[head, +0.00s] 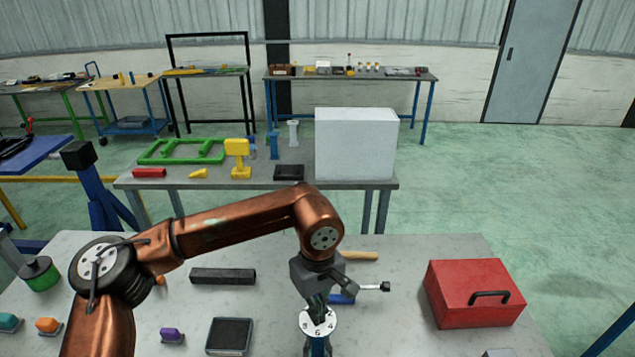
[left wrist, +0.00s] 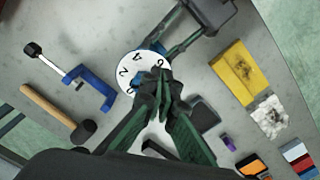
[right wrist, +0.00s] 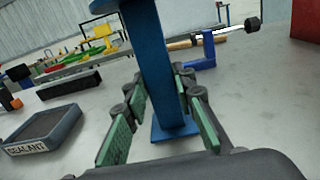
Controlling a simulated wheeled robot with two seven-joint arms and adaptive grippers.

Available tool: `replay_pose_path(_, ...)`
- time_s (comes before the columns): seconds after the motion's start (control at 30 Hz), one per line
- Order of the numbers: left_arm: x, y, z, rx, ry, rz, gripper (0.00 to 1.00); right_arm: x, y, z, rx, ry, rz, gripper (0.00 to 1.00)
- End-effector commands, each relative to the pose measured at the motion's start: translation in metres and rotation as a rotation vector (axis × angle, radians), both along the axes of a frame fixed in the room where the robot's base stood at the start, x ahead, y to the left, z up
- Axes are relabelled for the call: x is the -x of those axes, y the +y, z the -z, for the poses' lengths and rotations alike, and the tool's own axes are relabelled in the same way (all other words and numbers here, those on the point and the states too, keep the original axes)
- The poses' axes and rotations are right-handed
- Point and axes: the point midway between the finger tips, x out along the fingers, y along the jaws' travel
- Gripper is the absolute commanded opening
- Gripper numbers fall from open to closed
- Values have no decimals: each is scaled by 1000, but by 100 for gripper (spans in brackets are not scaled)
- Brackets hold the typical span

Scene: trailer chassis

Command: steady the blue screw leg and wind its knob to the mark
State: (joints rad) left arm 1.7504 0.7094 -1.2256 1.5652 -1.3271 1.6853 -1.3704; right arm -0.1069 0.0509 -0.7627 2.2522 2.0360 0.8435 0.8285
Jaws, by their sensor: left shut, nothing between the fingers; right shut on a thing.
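The blue screw leg (right wrist: 155,60) stands upright on its square foot in the right wrist view. Its white numbered dial (head: 318,321) shows on top in the head view, and again in the left wrist view (left wrist: 128,72). My left gripper (head: 319,308) points down over the middle of the dial. Its fingertips (left wrist: 156,84) are together there with nothing between them, and they hide the dial's centre; the knob and mark cannot be made out. My right gripper (right wrist: 163,108) has its green-padded fingers on either side of the leg's post, shut on it.
A blue clamp (left wrist: 92,87) and wooden-handled hammer (left wrist: 50,105) lie behind the leg. A red toolbox (head: 473,293) is at the right. A sealant tray (head: 229,336), dark bar (head: 223,276) and purple piece (head: 171,336) lie left. Bare tabletop separates the leg and toolbox.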

Motion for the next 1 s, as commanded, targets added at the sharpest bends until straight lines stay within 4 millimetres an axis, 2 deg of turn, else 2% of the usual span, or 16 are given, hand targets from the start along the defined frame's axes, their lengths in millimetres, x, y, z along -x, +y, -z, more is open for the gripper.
replay_pose_path(0.2, -1, -1, -24, 3, -2, 1, 0, 1, 2, 2, 0, 4, -4, 0)
replay_pose_path(0.3, 0, -1, -30, 1, 0, 2, 0, 1, 2, 2, -1, 4, -5, 0)
replay_pose_path(0.67, 0, -1, -31, 2, 1, 14, 0, 1, 3, 2, -1, 4, -6, 0)
replay_pose_path(0.77, -2, -3, -33, 3, 3, 77, 0, 1, 3, 2, -1, 4, -6, 0)
replay_pose_path(1.0, -8, -9, -39, 10, 12, 367, 0, 1, 3, 2, -1, 3, -5, 0)
